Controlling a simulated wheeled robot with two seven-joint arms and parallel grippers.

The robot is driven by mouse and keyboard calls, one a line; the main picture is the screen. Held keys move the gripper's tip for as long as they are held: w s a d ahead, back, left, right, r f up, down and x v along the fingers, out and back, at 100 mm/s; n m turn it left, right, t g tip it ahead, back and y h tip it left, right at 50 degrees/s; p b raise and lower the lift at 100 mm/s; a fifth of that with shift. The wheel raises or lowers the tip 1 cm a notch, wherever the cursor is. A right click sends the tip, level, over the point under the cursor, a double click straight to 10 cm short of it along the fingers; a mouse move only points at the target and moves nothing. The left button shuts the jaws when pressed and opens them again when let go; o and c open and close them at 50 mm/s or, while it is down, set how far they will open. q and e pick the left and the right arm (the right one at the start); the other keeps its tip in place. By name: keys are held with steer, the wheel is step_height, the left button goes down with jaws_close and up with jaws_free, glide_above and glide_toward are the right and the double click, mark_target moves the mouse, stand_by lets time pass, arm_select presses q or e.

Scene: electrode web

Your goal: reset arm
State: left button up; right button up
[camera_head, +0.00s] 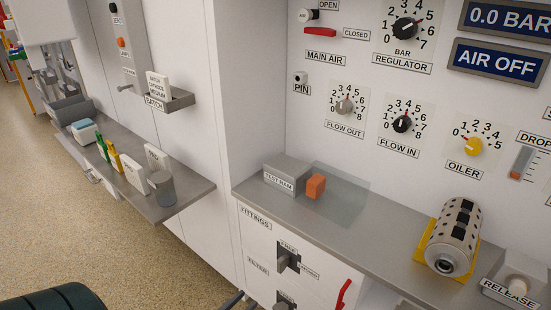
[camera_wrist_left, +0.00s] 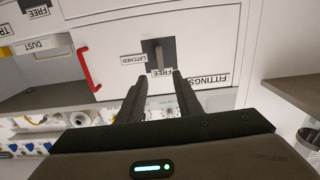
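My left gripper (camera_head: 240,300) barely shows at the bottom edge of the head view, as dark tips in front of the lower cabinet. In the left wrist view the left gripper (camera_wrist_left: 160,88) has its two black fingers apart, with nothing seen between them. The fingers point toward the drawer labelled FITTINGS (camera_wrist_left: 208,50), which shows upside down there. Its grey latch handle (camera_wrist_left: 158,48) lies just beyond the fingertips; I cannot tell the exact gap. In the head view the FITTINGS drawer (camera_head: 254,236) looks closed. My right gripper is in neither view.
A grey counter (camera_head: 390,250) juts out above the drawers, holding a grey TEST RAM block (camera_head: 283,171), an orange block (camera_head: 315,186) and a perforated cylinder (camera_head: 455,235). A side shelf (camera_head: 190,190) stands left. A red handle (camera_head: 343,292) sticks out below the counter. Open floor lies left.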

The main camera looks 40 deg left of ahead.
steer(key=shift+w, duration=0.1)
